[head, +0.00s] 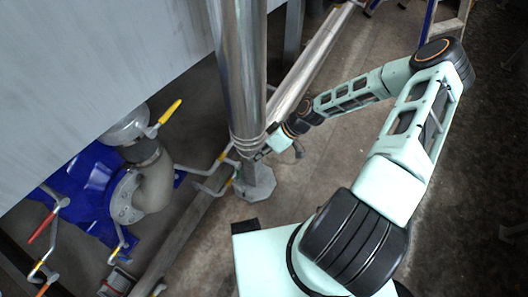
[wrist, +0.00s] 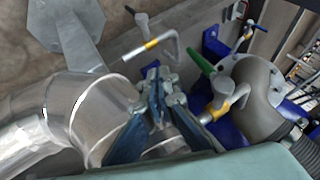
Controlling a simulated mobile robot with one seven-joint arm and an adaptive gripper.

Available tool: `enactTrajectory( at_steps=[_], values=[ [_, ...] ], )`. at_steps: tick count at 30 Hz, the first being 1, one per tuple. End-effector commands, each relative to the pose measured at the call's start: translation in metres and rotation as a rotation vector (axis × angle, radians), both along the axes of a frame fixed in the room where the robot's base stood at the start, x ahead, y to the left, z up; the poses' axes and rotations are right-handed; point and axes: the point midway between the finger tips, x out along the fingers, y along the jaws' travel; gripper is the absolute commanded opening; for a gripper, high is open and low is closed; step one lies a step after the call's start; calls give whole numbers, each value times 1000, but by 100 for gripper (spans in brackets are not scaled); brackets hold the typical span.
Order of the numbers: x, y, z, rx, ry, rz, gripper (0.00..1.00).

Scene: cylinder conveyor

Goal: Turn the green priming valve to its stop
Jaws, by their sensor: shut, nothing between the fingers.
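A green lever handle (wrist: 200,62) shows in the wrist view, right of centre, beside a grey elbow pipe (wrist: 257,88). It slants from upper left to lower right. No green handle can be made out in the head view. My gripper (wrist: 158,82) is shut and empty in the wrist view, its blue fingers meeting left of the green handle; I cannot tell the depth between them. In the head view my gripper (head: 260,154) is by the foot of the metal post, partly against it and small.
The shiny post (head: 240,75) stands close to my gripper. A bent pipe with yellow bands (wrist: 150,47) lies above the fingers. The head view shows a yellow handle (head: 170,111), a red handle (head: 42,228) and blue sheeting (head: 90,180). A grey panel (head: 90,55) fills the upper left.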

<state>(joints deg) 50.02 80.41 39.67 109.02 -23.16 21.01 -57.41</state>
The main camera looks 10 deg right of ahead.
Motion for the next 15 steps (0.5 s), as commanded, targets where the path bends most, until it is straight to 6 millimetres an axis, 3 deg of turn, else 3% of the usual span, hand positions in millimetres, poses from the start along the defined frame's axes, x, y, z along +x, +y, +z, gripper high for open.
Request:
enactTrajectory(
  at_steps=[1, 6, 15],
  values=[
    [-1, 7, -10, 1, 2, 3, 0],
    [-18, 24, -2, 0, 1, 3, 0],
    [-26, 33, 1, -1, -1, -2, 0]
  ],
)
